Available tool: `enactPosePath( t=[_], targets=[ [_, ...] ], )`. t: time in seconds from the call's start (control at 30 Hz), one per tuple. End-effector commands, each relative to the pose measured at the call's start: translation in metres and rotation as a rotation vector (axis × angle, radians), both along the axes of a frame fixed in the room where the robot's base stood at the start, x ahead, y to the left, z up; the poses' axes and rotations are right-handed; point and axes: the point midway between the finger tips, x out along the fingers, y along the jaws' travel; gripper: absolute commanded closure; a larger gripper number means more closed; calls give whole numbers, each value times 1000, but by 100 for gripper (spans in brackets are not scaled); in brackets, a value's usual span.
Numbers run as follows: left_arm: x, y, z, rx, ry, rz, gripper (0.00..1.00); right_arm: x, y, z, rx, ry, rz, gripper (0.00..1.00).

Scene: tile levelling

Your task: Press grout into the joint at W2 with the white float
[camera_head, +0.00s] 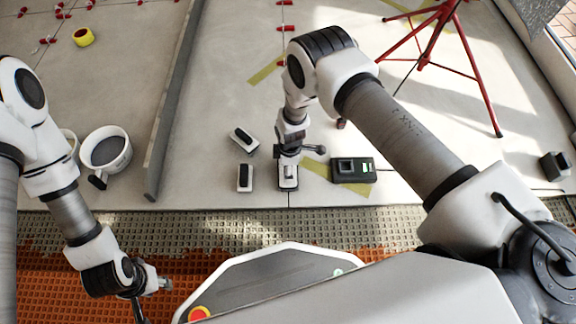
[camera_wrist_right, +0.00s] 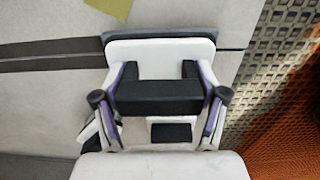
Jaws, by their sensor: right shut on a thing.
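My right gripper (camera_wrist_right: 160,97) is shut on the black handle of a white float (camera_wrist_right: 160,48), with one finger at each end of the handle. In the head view this float (camera_head: 288,184) lies at the tiles' near edge, over a thin joint line (camera_head: 289,199). No W2 label is readable. My left gripper (camera_head: 138,304) is low at the left, above the orange matting, its fingers mostly hidden.
Two more white-and-black floats (camera_head: 244,139) (camera_head: 245,178) lie left of the held one. A grey straightedge (camera_head: 172,95), a bucket (camera_head: 106,158) and a red tripod (camera_head: 432,45) stand farther off. Ribbed matting (camera_head: 200,230) borders the tiles.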

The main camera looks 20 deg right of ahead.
Motion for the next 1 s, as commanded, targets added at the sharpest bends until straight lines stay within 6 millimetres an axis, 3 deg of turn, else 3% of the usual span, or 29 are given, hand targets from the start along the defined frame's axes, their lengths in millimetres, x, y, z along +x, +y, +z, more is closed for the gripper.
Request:
enactPosePath(
  t=[1.0],
  targets=[
    [0, 0, -5, 0, 0, 0, 60, 0, 0, -10, 0, -1, 0, 95]
  ],
)
